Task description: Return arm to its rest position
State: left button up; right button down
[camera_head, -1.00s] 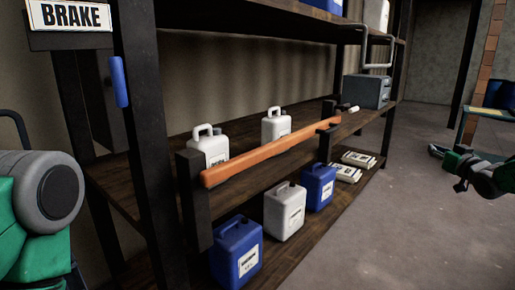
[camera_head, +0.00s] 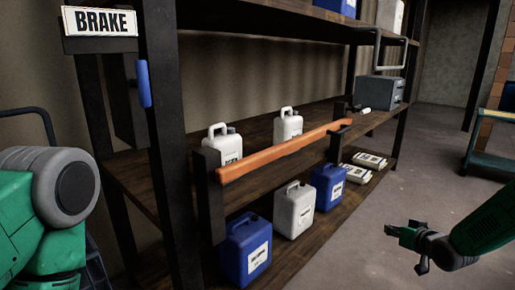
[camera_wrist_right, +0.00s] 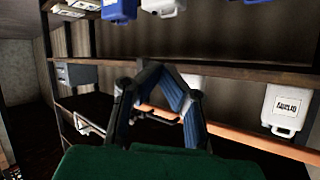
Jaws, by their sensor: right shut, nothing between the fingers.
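My right arm (camera_head: 485,225) comes in from the right in the head view. Its gripper (camera_head: 394,231) is shut and empty, held in front of the shelf over the floor, apart from the jugs. In the right wrist view the gripper's fingers (camera_wrist_right: 160,78) meet at the tips with nothing between them. My left arm (camera_head: 25,225) shows as green and grey links at the left edge, and its gripper is out of view.
A dark shelf rack holds white jugs (camera_head: 293,208), blue jugs (camera_head: 246,250) and a grey box (camera_head: 378,91). An orange bar (camera_head: 280,155) runs along its front. A BRAKE sign (camera_head: 102,21) is at the upper left.

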jog(key=s+a+f+g, duration=0.2)
jog(key=s+a+f, duration=0.1)
jog(key=s+f, duration=0.3)
jog(key=s+a+f+g+p, duration=0.1)
jog(key=s+a+f+g, duration=0.2)
jog(key=s, duration=0.5)
jog(key=s+a+f+g, duration=0.1)
jog(key=s+a+f, duration=0.35)
jog(key=s, duration=0.25)
pick_arm(q)
jog(key=shift+d+r+p, duration=0.25)
jog(key=shift+r, duration=0.4)
jog(key=shift+d+r+p, duration=0.2)
jog(key=shift+r+p, duration=0.05)
jog(key=shift+r, duration=0.35)
pick_arm(e)
jog(key=s+g+h, duration=0.2)
jog(key=s+g, duration=0.4)
jog(key=s, duration=2.1)
jog(key=shift+s+f+n, duration=0.2)
jog(key=shift+f+n, duration=0.2)
jog(key=shift+f, duration=0.05)
pick_arm(q)
jog(key=shift+a+f, duration=0.1)
jog(key=shift+a, duration=0.2)
pick_arm(e)
jog(key=shift+w+a, duration=0.1)
jog(key=shift+a, duration=0.3)
